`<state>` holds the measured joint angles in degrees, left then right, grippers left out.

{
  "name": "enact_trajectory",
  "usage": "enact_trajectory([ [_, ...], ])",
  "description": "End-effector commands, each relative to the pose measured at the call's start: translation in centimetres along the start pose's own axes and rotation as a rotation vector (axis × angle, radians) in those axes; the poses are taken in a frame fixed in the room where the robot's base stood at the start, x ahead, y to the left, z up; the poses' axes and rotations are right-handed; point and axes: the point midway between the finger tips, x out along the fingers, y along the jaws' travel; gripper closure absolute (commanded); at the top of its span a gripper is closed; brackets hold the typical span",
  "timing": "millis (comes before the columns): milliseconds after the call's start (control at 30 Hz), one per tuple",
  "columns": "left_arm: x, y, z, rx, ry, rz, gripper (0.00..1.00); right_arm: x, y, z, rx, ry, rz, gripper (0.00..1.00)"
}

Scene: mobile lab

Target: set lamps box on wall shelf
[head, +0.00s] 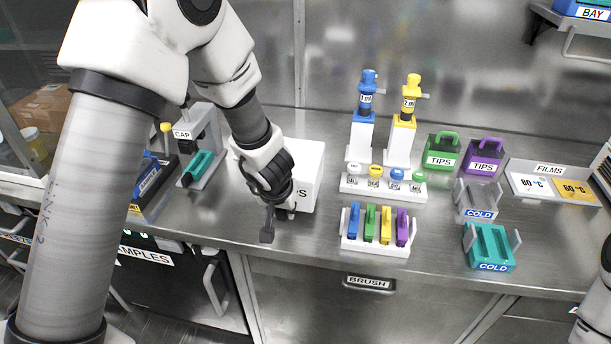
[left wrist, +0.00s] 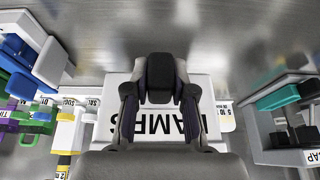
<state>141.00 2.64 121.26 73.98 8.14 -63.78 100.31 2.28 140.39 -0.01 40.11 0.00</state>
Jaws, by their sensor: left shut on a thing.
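The lamps box (head: 307,178) is a white box at the middle of the steel bench, partly hidden behind my left gripper. In the left wrist view the box (left wrist: 160,133) lies right under the fingers, its black LAMPS lettering partly covered. My left gripper (head: 279,222) is shut on the lamps box at its near left side. I cannot tell whether the box touches the bench. A bracketed wall shelf (head: 574,36) is at the top right, cut by the frame edge. My right gripper does not show.
A grey CAP press (head: 203,150) stands left of the box. To the right are a rack of small bottles (head: 350,188), a rack of coloured pieces (head: 352,240), blue and yellow dispensers, TIPS carriers and COLD blocks. A blue BAY-labelled item (head: 577,8) occupies the shelf.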

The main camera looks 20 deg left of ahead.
Motion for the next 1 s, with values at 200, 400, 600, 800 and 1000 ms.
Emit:
enact_trajectory([
  [200, 1.1, -0.7, -2.8, -0.001, 0.0, 0.0, 1.0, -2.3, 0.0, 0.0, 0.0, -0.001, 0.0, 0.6],
  [400, 5.2, -0.7, -1.2, 0.001, 0.001, 0.0, 1.0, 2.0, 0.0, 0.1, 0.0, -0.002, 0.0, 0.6],
  [600, 4.8, -0.6, -1.4, 0.001, 0.001, 0.0, 1.0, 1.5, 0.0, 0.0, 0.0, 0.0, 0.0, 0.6],
  [800, 5.2, -0.6, -1.2, 0.003, 0.001, 0.0, 1.0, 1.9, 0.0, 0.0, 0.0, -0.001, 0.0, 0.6],
  [1000, 5.1, -0.6, -1.2, 0.002, 0.0, 0.001, 0.5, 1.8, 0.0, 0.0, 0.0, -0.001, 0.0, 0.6],
])
